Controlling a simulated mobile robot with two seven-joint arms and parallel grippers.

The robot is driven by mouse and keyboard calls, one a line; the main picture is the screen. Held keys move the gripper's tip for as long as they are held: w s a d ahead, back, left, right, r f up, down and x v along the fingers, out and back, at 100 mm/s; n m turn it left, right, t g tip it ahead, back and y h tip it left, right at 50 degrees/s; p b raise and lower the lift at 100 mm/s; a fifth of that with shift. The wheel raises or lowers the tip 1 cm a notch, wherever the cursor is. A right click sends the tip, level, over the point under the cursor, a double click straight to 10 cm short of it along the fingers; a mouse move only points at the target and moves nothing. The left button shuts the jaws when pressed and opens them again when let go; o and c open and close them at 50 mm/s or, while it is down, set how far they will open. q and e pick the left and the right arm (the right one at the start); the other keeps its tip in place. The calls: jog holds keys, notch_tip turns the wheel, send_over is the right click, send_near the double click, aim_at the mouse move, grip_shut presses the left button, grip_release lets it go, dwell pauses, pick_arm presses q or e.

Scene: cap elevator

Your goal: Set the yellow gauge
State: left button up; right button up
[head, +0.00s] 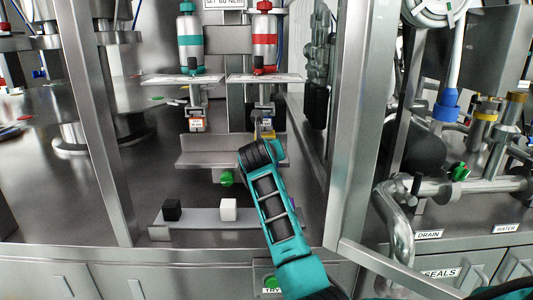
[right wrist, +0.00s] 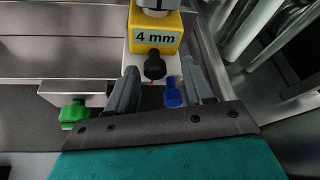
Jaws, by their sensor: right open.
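The yellow gauge is a yellow block marked "4 mm" (right wrist: 155,40), at the top of the right wrist view. In the head view a small part of it (head: 266,134) shows just beyond my right wrist. A black knob (right wrist: 155,66) sits at its lower front, and a blue knob (right wrist: 173,93) is below it. My right gripper (right wrist: 160,70) is open, with one finger on each side of the knobs. I cannot tell whether the fingers touch either knob. In the head view my right arm hides the fingers. My left gripper is not in view.
A green knob (right wrist: 75,114) is left of the fingers. Red (head: 264,40) and teal (head: 190,42) bottles stand above on shelves. Black (head: 172,210) and white (head: 228,209) blocks sit on a front ledge. A steel post (head: 350,110) stands right of my arm.

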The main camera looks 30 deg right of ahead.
jog(key=shift+a, duration=0.1)
jog(key=p+v, duration=0.2)
jog(key=v, duration=1.1)
jog(key=shift+w, duration=0.1)
